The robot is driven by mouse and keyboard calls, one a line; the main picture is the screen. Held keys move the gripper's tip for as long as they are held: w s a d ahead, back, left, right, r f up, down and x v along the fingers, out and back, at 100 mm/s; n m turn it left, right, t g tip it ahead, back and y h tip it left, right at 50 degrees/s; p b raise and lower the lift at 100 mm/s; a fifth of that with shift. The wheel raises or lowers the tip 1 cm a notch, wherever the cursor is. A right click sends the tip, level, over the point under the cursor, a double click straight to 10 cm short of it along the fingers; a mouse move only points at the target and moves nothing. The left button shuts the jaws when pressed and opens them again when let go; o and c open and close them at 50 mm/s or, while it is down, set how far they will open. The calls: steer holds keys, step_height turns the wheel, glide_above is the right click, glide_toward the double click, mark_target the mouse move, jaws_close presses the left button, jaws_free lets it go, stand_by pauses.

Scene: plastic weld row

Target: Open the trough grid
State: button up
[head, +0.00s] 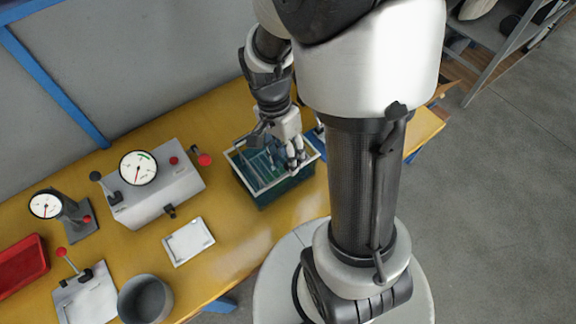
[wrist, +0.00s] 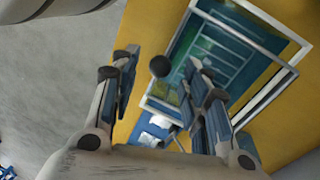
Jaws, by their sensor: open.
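The trough (head: 284,191) is a dark green box with a pale rim, standing on the yellow bench. Its grid (head: 258,165) shows as bluish bars within the rim; it also shows in the wrist view (wrist: 228,50). I cannot tell whether the grid lies flat or is slightly raised. A dark round knob (wrist: 160,66) shows near the grid's left edge, between my fingertips in the picture. My gripper (head: 280,150) is over the trough, open, with its fingers on either side of the knob in the wrist view (wrist: 163,80). Contact with the knob is not visible. My gripper hides part of the trough.
A white plate (head: 188,241), a grey pot (head: 145,299), a smaller gauge stand (head: 72,216) and a red tray (head: 22,265) are further left. Bare bench lies just left of the trough.

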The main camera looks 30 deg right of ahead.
steer(key=shift+s+f+b, duration=0.2)
steer(key=shift+f+b, duration=0.05)
steer(key=shift+f, duration=0.7)
steer(key=shift+s+f+b, duration=0.15)
steer(key=shift+f+b, duration=0.05)
steer(key=shift+f, duration=0.75)
steer(key=shift+c, duration=0.3)
jaws_close()
